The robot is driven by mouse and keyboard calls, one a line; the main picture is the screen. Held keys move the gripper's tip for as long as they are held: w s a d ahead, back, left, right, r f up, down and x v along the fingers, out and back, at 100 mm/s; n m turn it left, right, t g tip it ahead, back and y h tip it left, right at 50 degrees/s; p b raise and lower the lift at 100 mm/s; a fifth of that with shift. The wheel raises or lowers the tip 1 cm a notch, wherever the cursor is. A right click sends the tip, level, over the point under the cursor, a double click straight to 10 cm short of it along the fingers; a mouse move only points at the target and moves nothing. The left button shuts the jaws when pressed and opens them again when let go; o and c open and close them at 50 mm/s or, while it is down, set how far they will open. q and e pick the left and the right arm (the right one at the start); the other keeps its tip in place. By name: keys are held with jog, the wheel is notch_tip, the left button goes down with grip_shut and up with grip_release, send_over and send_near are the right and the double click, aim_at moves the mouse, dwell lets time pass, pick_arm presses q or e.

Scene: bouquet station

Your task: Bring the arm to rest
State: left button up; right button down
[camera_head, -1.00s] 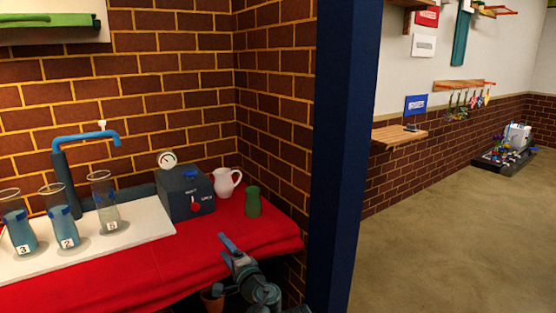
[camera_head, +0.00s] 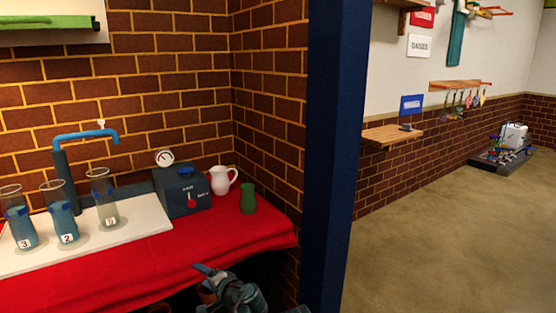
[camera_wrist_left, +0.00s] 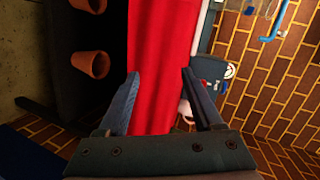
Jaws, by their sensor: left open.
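My left gripper (camera_head: 204,287) is low in the head view, in front of the red-clothed table (camera_head: 140,272) near its front edge. The left wrist view shows its two fingers (camera_wrist_left: 158,88) apart, with nothing between them but the red cloth beyond. The gripper touches no object that I can see. My right gripper is in neither view.
On the table stand numbered glass cylinders (camera_head: 64,222), a dark box with a gauge (camera_head: 180,190), a white pitcher (camera_head: 222,181) and a green vase (camera_head: 248,199). Terracotta pots (camera_wrist_left: 90,64) sit below. A blue post (camera_head: 334,160) stands right; open floor lies beyond.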

pick_arm(q)
jog(key=s+f+n+g+h, duration=0.6)
jog(key=s+f+g+h, duration=0.15)
jog(key=s+f, duration=0.55)
jog(key=s+d+f+m+g+h, duration=0.1)
jog(key=s+d, duration=0.3)
jog(key=d, duration=0.3)
jog(key=s+d+f+m+g+h, duration=0.1)
jog(key=s+d+m+g, duration=0.15)
jog(key=d, duration=0.45)
notch_tip(320, 180, up, 30)
jog(key=s+p, duration=0.1)
jog(key=p, duration=2.9)
jog(key=shift+s+d+t, duration=0.15)
jog(key=shift+d+t, duration=0.15)
jog(key=shift+d, duration=0.05)
jog(key=shift+n+y, duration=0.25)
